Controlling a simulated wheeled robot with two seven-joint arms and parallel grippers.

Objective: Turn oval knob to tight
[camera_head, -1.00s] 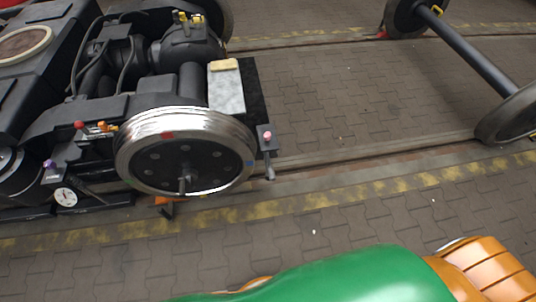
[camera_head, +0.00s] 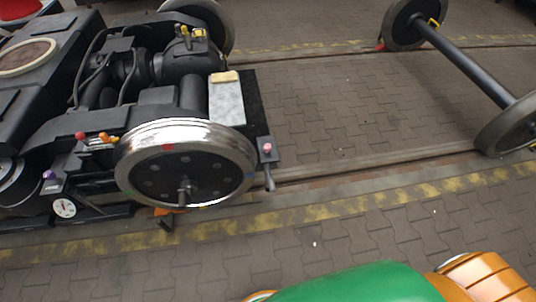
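A tram bogie (camera_head: 60,120) stands at the left of the head view, with a shiny-rimmed wheel (camera_head: 187,165) facing me. Small controls sit on it: a red knob (camera_head: 80,136), an orange handle (camera_head: 104,137), a purple knob (camera_head: 48,175) and a pinkish-red knob (camera_head: 267,147) on a dark bracket right of the wheel. Yellow fittings (camera_head: 192,33) sit on top near the back. They are too small for me to tell which one is the oval knob or how it is turned. Neither of my grippers is in view.
A round white gauge (camera_head: 64,208) sits low on the bogie. A loose wheelset with a dark axle (camera_head: 473,58) stands on the rails at the right. A yellow-marked strip (camera_head: 330,212) crosses the paved floor. The paving between bogie and wheelset is clear.

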